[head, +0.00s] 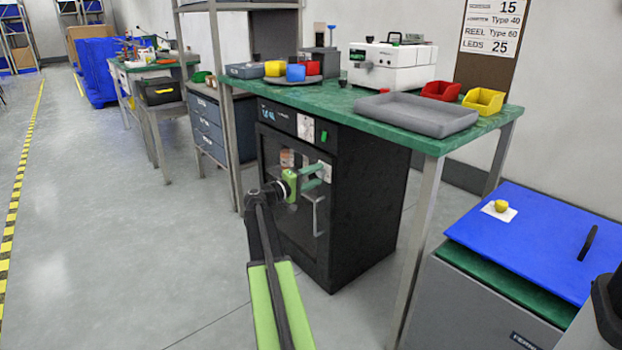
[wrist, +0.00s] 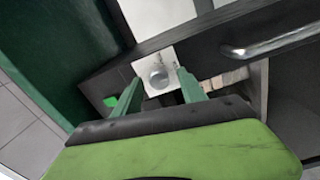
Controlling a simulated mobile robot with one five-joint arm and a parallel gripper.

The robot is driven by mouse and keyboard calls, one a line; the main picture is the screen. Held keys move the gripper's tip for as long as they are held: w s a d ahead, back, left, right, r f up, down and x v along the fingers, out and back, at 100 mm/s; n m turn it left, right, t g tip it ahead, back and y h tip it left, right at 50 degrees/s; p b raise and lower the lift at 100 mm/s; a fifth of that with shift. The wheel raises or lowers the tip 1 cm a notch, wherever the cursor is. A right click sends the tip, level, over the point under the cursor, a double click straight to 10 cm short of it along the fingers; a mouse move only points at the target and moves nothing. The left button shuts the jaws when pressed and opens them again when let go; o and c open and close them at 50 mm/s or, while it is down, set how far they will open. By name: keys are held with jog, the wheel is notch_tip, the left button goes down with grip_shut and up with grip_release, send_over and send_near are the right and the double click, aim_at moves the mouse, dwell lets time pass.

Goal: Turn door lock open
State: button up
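The door lock (wrist: 158,77) is a round grey knob on a white plate, on the front of the black cabinet (head: 365,205). My gripper (head: 319,176) is in front of the upper part of the cabinet door. In the wrist view its two green fingers are apart and empty, one on each side of the knob in the picture. I cannot tell whether they touch it or how far off it is. In the head view my gripper largely covers the lock. The door looks closed, and its metal handle (wrist: 265,45) is beside the lock; it also shows in the head view (head: 317,216).
The green table (head: 440,138) overhangs the cabinet, and its metal leg (head: 415,245) stands to the right. A grey bin with a blue lid (head: 535,235) is at the lower right. A shelf post (head: 222,95) stands left of the cabinet. Open floor (head: 120,260) lies left.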

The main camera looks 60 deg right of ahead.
jog(key=shift+a, duration=0.1)
jog(key=v, duration=1.7)
jog(key=shift+b, duration=0.35)
jog(key=shift+w+f, duration=0.1)
jog(key=shift+w, duration=0.05)
